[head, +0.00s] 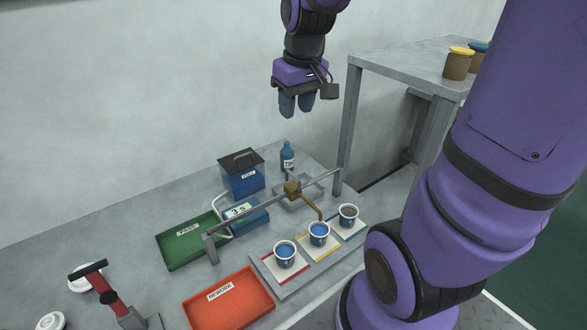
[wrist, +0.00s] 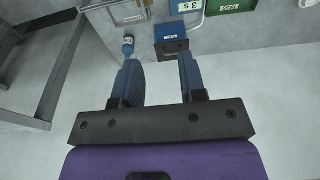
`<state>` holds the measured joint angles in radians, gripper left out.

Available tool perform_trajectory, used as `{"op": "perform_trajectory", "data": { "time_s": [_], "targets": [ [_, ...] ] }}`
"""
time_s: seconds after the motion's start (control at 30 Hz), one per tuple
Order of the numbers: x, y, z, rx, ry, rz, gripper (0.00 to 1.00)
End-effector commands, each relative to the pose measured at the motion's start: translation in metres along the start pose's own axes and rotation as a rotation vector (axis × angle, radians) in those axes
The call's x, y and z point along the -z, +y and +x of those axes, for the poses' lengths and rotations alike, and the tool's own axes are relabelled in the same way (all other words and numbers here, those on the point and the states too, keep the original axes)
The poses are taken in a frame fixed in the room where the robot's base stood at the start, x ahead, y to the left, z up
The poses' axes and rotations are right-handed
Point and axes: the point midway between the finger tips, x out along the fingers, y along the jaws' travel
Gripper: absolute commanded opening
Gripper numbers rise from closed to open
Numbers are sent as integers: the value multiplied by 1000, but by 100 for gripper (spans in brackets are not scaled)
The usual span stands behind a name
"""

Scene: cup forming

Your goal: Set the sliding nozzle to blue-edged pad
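The sliding nozzle (head: 292,188) is a brass block on a grey rail, and its thin curved spout ends over the middle cup. The blue-edged pad (head: 358,232) is the rightmost of three pads and carries a cup (head: 348,215) with dark contents. The yellow-edged pad (head: 325,252) is in the middle under a blue-filled cup (head: 319,232). The red-edged pad (head: 296,274) is at the left under another blue-filled cup (head: 285,254). My gripper (head: 297,106) is raised well above the rail, open and empty. Its spread fingers also show in the wrist view (wrist: 157,60).
A blue bottle (head: 287,160) and a blue box (head: 241,176) stand behind the rail. A green tray (head: 190,246) and a red tray (head: 228,304) lie to the left. A grey shelf (head: 410,62) with jars rises at the right. Open air surrounds my gripper.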

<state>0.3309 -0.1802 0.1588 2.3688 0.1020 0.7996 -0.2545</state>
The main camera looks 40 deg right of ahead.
Motion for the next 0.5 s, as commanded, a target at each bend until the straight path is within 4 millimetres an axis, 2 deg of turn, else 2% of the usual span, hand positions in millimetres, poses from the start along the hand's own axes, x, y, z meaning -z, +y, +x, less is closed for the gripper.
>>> {"op": "perform_trajectory", "data": {
  "time_s": [0.03,0.2,0.4,0.5],
  "targets": [
    [7,8,13,14,-25,7,38],
    [27,29,52,61,-82,12,38],
    [42,53,98,127,-133,23,38],
    [46,61,115,154,-146,29,38]
  ]
}}
